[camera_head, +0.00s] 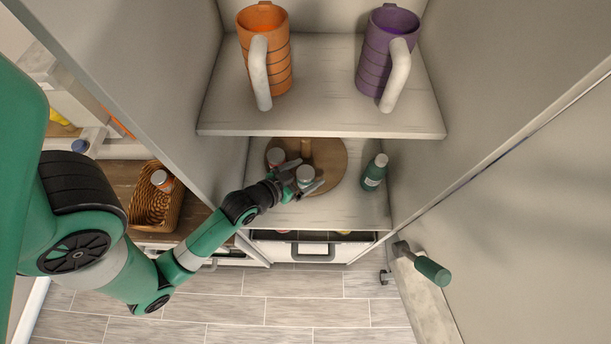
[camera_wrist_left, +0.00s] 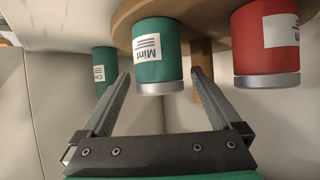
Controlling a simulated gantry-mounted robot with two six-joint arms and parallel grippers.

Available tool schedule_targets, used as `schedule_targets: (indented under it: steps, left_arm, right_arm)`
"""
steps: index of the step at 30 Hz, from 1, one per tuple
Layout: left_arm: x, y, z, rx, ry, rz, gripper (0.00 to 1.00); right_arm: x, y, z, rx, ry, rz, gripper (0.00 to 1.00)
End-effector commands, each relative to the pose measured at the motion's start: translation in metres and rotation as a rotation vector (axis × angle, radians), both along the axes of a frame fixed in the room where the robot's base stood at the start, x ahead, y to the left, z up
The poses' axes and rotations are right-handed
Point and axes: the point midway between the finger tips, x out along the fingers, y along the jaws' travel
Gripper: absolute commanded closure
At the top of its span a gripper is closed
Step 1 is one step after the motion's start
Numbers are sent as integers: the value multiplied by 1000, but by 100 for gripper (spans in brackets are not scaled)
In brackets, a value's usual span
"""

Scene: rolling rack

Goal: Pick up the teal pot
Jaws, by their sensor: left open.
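The teal pot, a small jar with a pale lid and a "Mint" label, stands on a round wooden turntable (camera_head: 335,160) on the lower shelf. In the head view the teal pot (camera_head: 305,173) is at my left gripper (camera_head: 311,174). In the left wrist view, which appears upside down, the teal pot (camera_wrist_left: 158,55) shows between the spread fingertips of my left gripper (camera_wrist_left: 160,74). The fingers are open, with visible gaps on both sides of the pot. My right gripper is not in view.
A red jar (camera_wrist_left: 266,40) stands close beside the pot on the turntable; it also shows in the head view (camera_head: 274,155). A green bottle (camera_head: 375,172) stands to the right. The upper shelf (camera_head: 320,115) overhangs, holding orange (camera_head: 275,70) and purple (camera_head: 375,65) mugs.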

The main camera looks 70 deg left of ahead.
Motion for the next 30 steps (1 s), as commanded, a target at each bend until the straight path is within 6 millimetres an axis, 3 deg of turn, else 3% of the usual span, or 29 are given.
schedule_targets:
  steps: [5,21,30]
  left_arm:
    - [0,0,0,0,0,0,2]
    - [0,0,0,0,0,0,99]
    - [0,0,2,0,-1,-1,100]
  right_arm:
    - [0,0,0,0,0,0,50]
    - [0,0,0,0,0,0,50]
    - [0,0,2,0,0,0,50]
